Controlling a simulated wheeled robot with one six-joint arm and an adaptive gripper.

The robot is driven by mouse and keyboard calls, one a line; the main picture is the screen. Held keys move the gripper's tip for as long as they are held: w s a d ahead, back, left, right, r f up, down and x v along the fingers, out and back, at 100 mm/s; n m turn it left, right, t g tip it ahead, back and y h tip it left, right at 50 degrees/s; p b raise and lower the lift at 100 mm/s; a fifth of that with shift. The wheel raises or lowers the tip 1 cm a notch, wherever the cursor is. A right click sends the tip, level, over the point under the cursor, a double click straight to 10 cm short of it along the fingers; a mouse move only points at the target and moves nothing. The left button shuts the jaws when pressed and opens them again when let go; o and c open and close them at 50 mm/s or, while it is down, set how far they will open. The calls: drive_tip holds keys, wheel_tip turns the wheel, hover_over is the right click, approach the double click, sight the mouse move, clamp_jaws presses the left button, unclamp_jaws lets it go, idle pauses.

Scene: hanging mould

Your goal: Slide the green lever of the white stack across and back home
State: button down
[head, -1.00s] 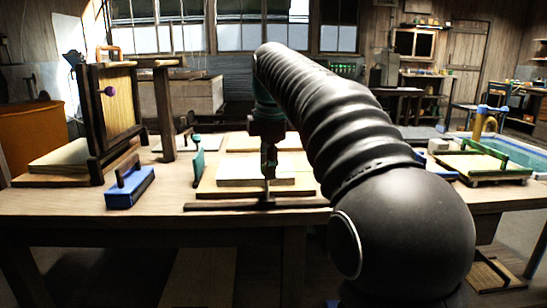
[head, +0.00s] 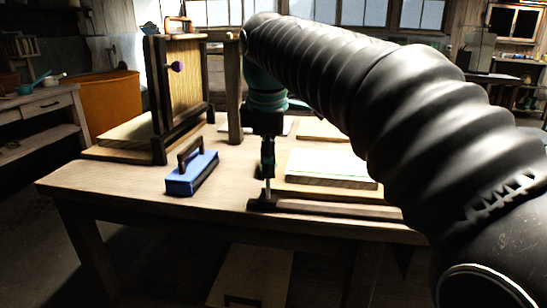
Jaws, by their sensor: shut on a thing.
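My gripper (head: 267,172) points down at the left end of this rail, left of the stack. It is shut on a thin upright lever (head: 267,190) that rises from the rail. The fingers cover most of the lever, so I cannot make out its green colour. My arm hides the right end of the rail and part of the stack's right side.
A blue block with a dark handle (head: 192,172) stands on the table just left of my gripper. Behind it stands an upright wooden frame with a purple knob (head: 178,67). A wooden post (head: 234,95) is close behind my gripper. The table's front left (head: 110,190) is clear.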

drive_tip(key=shift+a, duration=0.15)
drive_tip(key=c, duration=0.8)
unclamp_jaws()
drive_tip(key=shift+a, duration=0.15)
drive_tip(key=r, duration=0.4)
drive_tip(key=s+r, duration=0.1)
drive_tip(key=r, duration=0.2)
drive_tip(key=s+r, duration=0.1)
drive_tip(key=r, duration=0.3)
drive_tip(key=shift+s+r, duration=0.1)
drive_tip(key=shift+r, duration=0.25)
